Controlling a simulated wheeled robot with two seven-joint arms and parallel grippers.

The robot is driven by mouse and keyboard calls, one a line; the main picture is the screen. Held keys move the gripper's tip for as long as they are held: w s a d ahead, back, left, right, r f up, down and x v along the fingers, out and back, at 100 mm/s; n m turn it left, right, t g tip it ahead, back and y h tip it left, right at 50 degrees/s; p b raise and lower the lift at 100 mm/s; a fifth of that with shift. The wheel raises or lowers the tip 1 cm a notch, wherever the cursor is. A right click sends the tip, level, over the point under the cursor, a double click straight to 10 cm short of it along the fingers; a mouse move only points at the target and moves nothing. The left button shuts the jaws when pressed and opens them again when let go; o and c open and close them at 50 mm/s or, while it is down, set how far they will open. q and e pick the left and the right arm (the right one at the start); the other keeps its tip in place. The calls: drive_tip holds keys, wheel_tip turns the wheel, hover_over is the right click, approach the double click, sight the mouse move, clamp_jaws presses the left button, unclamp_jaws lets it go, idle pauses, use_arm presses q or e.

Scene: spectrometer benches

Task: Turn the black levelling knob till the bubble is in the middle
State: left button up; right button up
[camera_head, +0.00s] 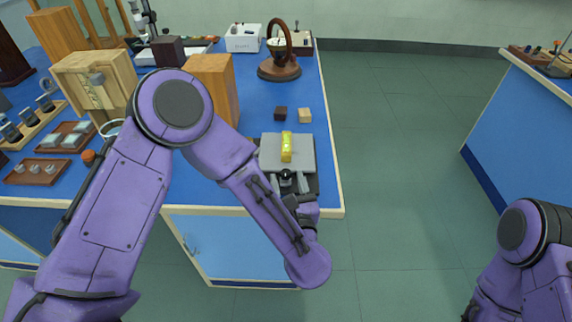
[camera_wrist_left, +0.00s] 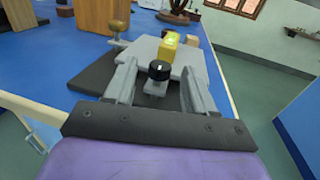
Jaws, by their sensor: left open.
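A light grey levelling plate (camera_head: 299,158) stands on a dark base (camera_wrist_left: 88,81) near the blue bench's front right corner. A yellow spirit level (camera_head: 286,147) lies on the plate and also shows in the left wrist view (camera_wrist_left: 167,46). Its bubble is too small to place. The black knob (camera_wrist_left: 159,70) sits at the plate's near edge. My left gripper (camera_head: 287,182) is open, with its fingers on either side of the knob and gaps showing in the wrist view. My right gripper is out of view.
A brass knob (camera_wrist_left: 118,27) stands at the plate's left. A dark cube (camera_head: 281,113) and a light wooden cube (camera_head: 305,115) lie behind the plate. A wooden block (camera_head: 217,85) and a wheel on a round stand (camera_head: 279,69) are farther back. Clear floor lies right.

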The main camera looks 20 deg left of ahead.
sight(286, 169)
use_arm(q)
drive_tip(key=x, duration=0.4)
drive_tip(key=shift+w+a+p, duration=0.15)
drive_tip(key=shift+w+p, duration=0.2)
drive_tip(key=shift+w, duration=0.05)
drive_tip(key=shift+f, duration=0.1)
drive_tip(key=c, duration=1)
drive_tip(key=shift+m+t+h, duration=0.3)
drive_tip(key=shift+h, duration=0.1)
